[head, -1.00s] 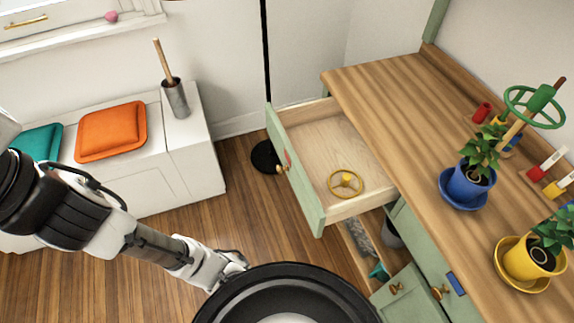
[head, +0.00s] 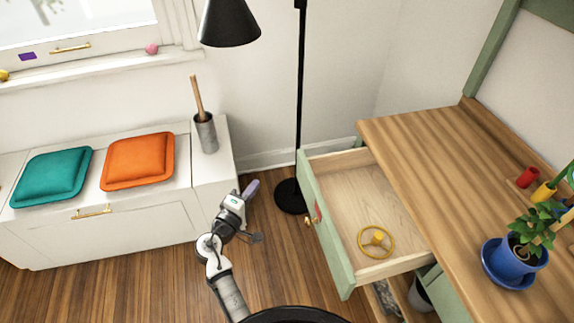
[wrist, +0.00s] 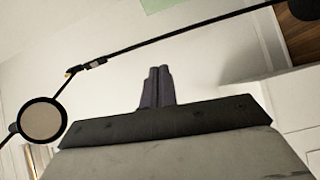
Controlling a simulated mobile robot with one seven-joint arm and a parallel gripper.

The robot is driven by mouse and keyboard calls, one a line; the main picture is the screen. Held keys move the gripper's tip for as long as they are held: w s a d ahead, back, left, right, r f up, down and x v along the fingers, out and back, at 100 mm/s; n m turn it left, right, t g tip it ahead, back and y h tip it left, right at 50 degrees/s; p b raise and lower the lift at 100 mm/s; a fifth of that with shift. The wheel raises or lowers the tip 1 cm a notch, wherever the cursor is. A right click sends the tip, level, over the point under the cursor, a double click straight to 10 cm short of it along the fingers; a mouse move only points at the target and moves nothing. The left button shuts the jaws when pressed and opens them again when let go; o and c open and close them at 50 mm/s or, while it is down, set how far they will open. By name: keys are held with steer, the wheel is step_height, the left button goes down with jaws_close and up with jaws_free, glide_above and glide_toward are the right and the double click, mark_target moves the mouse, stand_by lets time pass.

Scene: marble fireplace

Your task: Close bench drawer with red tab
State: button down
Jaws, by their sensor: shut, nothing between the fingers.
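The green bench drawer (head: 326,228) with a red tab (head: 317,211) on its front stands pulled out from the wooden-topped bench (head: 430,150). A brass knob (head: 309,221) sits beside the tab. A yellow wheel-shaped item (head: 376,241) lies inside the drawer. My gripper (head: 252,188) is to the left of the drawer front, apart from it, near the white window bench. In the wrist view its fingers (wrist: 157,86) are together with nothing between them. The drawer does not show clearly in the wrist view.
A black floor lamp (head: 290,197) stands behind the drawer's far end. A white window bench (head: 120,225) with teal and orange cushions is at left. A blue pot (head: 515,260) with a plant stands on the bench top. Wooden floor (head: 275,265) is clear between gripper and drawer.

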mark_target(366, 149)
steer(key=shift+g+h, duration=0.3)
steer(key=shift+h, duration=0.5)
steer(key=w+d+p, duration=0.1)
steer(key=w+d, duration=0.2)
steer(key=w+d+f+p, duration=0.1)
steer(key=w+d, duration=0.2)
steer(key=w+d+p, duration=0.2)
steer(key=w+d, duration=0.1)
steer(key=d, duration=0.1)
steer(key=shift+f, duration=0.2)
steer(key=shift+w+d+f, duration=0.1)
steer(key=shift+w+d, duration=0.1)
steer(key=shift+d, duration=0.2)
steer(key=shift+d, duration=0.3)
steer(key=w+d+b, duration=0.1)
steer(key=w+d, duration=0.1)
steer(key=d, duration=0.5)
steer(key=w+d+b, duration=0.1)
steer(key=w+d, duration=0.1)
steer(key=d, duration=0.5)
steer(key=w+d+b, duration=0.1)
steer(key=w+d, duration=0.2)
steer(key=d, duration=0.4)
steer(key=shift+d, duration=0.2)
steer(key=shift+w+d, duration=0.1)
steer(key=shift+d, duration=0.15)
